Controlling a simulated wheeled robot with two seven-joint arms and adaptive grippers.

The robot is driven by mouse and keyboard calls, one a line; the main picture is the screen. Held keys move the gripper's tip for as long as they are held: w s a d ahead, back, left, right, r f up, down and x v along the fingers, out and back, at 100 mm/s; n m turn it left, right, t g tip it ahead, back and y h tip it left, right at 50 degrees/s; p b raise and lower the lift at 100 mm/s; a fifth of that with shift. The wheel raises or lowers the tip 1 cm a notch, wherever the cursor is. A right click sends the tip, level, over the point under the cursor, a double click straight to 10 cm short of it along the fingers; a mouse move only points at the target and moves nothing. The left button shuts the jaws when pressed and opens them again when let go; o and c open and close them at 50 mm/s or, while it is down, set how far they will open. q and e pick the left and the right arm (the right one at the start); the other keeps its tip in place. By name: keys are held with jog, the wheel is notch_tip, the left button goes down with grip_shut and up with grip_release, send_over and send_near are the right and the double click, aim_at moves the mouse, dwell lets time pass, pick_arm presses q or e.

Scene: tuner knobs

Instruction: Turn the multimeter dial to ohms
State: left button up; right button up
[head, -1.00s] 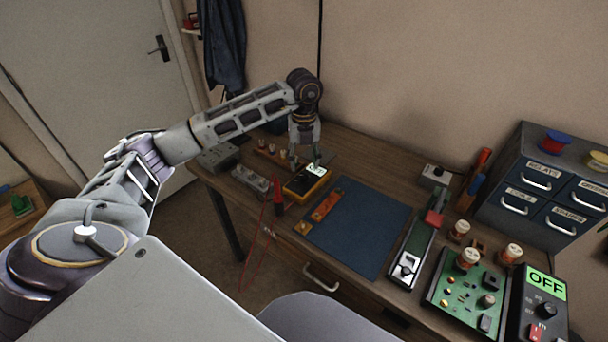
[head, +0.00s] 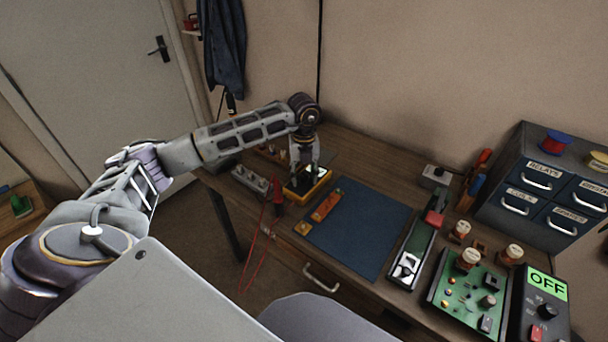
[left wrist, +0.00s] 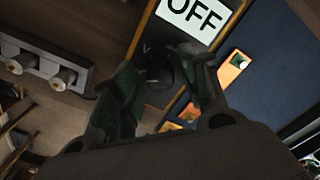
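The multimeter (head: 317,188), black-faced with a yellow edge, lies at the back left of the bench. In the left wrist view its white display (left wrist: 196,14) reads OFF. Its dark dial (left wrist: 162,72) shows dimly below the display, partly hidden by my fingers. My left gripper (head: 303,178) points down over the multimeter. In the left wrist view the gripper (left wrist: 161,66) has its two fingers apart, one on each side of the dial. I cannot tell whether either finger touches it. My right gripper is not in view.
A grey strip with pale knobs (head: 250,178) stands left of the multimeter. An orange strip (head: 326,205) lies on the blue mat (head: 365,230) to its right. Red leads (head: 262,250) hang over the front edge. Boards and a drawer cabinet (head: 540,185) stand at the right.

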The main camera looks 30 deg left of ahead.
pick_arm(q)
jog(key=c, duration=0.8)
